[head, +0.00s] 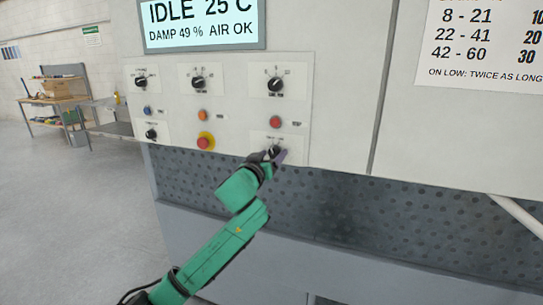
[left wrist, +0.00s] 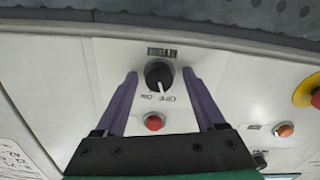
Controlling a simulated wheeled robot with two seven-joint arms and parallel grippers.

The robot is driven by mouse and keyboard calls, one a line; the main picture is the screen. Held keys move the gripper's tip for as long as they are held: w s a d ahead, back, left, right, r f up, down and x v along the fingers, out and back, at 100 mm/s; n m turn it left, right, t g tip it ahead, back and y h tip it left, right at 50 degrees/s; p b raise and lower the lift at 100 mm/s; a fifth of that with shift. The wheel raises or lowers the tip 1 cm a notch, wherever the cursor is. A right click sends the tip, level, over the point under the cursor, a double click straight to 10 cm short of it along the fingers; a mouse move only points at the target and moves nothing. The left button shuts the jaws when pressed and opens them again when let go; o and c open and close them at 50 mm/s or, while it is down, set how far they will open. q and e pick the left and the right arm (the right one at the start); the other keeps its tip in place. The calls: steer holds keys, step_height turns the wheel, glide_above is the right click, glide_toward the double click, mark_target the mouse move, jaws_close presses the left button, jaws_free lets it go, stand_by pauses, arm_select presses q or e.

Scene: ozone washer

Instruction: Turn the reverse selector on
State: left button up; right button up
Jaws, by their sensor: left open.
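The reverse selector (head: 273,150) is a small black knob at the bottom right of the white control panel, partly hidden by my gripper in the head view. In the left wrist view the selector (left wrist: 158,74) shows clearly, upside down, with its white pointer line towards the OFF and ON lettering. The line appears to slant slightly to the OFF side. My left gripper (head: 277,157) is at the knob. In the left wrist view its two purple fingers (left wrist: 160,85) are open, one on each side of the knob, with gaps between. My right gripper is not in view.
A red button (head: 275,122) sits just above the selector. Other knobs and buttons, including a red emergency button (head: 205,141) with a yellow collar, are to the left. A display (head: 203,25) reads IDLE. A perforated dark panel (head: 330,200) lies below.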

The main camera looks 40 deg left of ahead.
arm_select(q)
steer(key=shift+s+d, duration=0.1)
steer(key=shift+c, duration=0.4)
steer(key=c, duration=1)
jaws_close()
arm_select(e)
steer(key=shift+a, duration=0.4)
arm_select(q)
steer(key=shift+m, duration=0.3)
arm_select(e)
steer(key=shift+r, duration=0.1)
arm_select(q)
steer(key=m+p, duration=0.1)
steer(key=m, duration=0.2)
steer(key=shift+m+p, duration=0.7)
steer(key=shift+m, duration=1.4)
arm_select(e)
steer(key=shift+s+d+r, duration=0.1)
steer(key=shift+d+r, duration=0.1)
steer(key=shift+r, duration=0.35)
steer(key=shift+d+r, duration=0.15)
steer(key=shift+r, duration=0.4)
